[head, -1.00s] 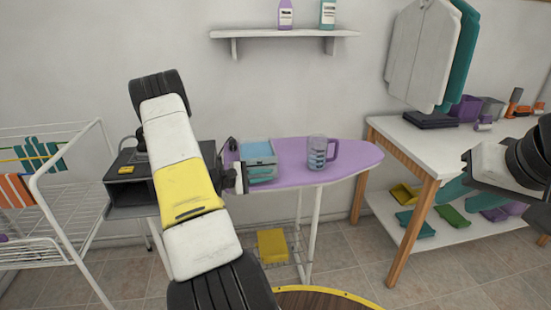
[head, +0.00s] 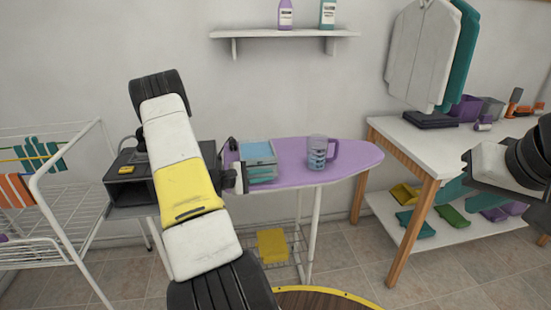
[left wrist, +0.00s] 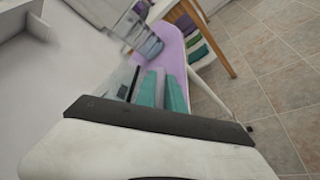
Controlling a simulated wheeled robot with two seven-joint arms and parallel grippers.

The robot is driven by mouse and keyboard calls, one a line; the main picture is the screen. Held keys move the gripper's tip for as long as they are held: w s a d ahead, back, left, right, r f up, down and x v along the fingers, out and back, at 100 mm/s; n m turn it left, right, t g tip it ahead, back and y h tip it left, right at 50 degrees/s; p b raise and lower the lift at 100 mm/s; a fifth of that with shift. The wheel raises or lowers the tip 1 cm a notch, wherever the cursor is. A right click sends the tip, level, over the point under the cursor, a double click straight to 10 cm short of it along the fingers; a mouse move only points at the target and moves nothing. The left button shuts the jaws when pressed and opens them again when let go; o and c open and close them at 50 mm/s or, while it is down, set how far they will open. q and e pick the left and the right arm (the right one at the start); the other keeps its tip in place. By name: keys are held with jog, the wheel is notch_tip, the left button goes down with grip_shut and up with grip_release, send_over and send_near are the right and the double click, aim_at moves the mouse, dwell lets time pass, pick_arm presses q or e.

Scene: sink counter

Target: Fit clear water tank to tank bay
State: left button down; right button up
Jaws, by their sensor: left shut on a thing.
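The clear water tank (head: 258,149) is a see-through, pale blue box above the left part of the purple ironing board. My left gripper (head: 259,175) is shut on it from the left, low on its side, partly hidden behind my own arm. In the left wrist view teal strips (left wrist: 165,90) lie just beyond the dark edge of my gripper, beside a clear wall of the tank (left wrist: 121,82). The black unit (head: 130,182) stands left of my arm, partly covered by it; I cannot make out the tank bay. My right arm shows at the right edge, but its gripper does not.
A clear measuring jug (head: 318,153) with a purple handle stands on the ironing board (head: 350,160), right of the tank. A white drying rack (head: 50,215) stands at the left, and a table (head: 430,142) at the right. The board's right end is clear.

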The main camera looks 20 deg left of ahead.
aim_at(258, 160)
pick_arm(q)
jog(key=shift+r, duration=0.1)
jog(key=shift+r, duration=1.7)
